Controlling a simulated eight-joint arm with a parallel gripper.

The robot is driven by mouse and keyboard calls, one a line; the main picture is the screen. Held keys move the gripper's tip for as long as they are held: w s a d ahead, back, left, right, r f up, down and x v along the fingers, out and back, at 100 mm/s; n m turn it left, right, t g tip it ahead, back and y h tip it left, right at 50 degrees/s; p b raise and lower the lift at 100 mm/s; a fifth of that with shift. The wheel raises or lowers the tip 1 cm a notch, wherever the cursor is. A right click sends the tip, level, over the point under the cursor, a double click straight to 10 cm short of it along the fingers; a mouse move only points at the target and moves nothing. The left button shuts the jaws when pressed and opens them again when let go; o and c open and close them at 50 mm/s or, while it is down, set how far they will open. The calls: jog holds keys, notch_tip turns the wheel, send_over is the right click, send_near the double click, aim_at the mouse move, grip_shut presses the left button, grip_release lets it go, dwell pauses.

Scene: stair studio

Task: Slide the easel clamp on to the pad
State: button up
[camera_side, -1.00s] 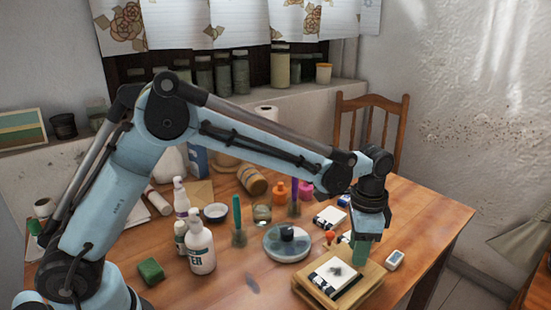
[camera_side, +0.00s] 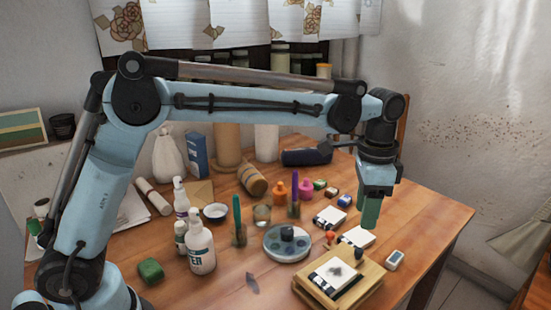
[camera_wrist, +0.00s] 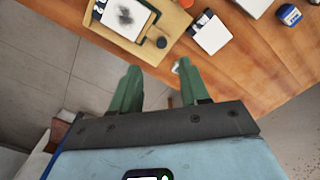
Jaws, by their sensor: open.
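A white pad (camera_side: 338,272) with a dark smudged drawing lies on a wooden easel board (camera_side: 366,290) near the table's front right. Dark strips border the pad, and I cannot tell for sure which part is the clamp. In the wrist view the pad (camera_wrist: 124,17) is at the top left on the board (camera_wrist: 172,22). A small dark round knob (camera_wrist: 161,42) sits on the board beside the pad. My gripper (camera_side: 370,212), with green fingers, hangs above and behind the board, apart from it. In the wrist view my gripper (camera_wrist: 158,80) is open with nothing between its fingers.
A small white device (camera_side: 395,259) lies right of the board. White cards with dark edges (camera_side: 356,237) lie behind it. A round palette (camera_side: 287,243) stands left, with bottles (camera_side: 201,248) and jars farther left. The table's right edge is close to the board.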

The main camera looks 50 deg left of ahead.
jog(key=shift+r, duration=1.15)
jog(key=shift+a, duration=0.1)
jog(key=s+a+r+n+t, duration=0.2)
jog(key=s+a+n+t, duration=0.25)
jog(key=s+a, duration=0.4)
jog(key=s+a+f+n+t, duration=0.2)
jog(key=s+a+f+n, duration=0.2)
jog(key=s, duration=0.4)
jog(key=shift+a+f+t, duration=0.35)
jog(key=shift+a+f, duration=0.5)
jog(key=shift+a, duration=0.05)
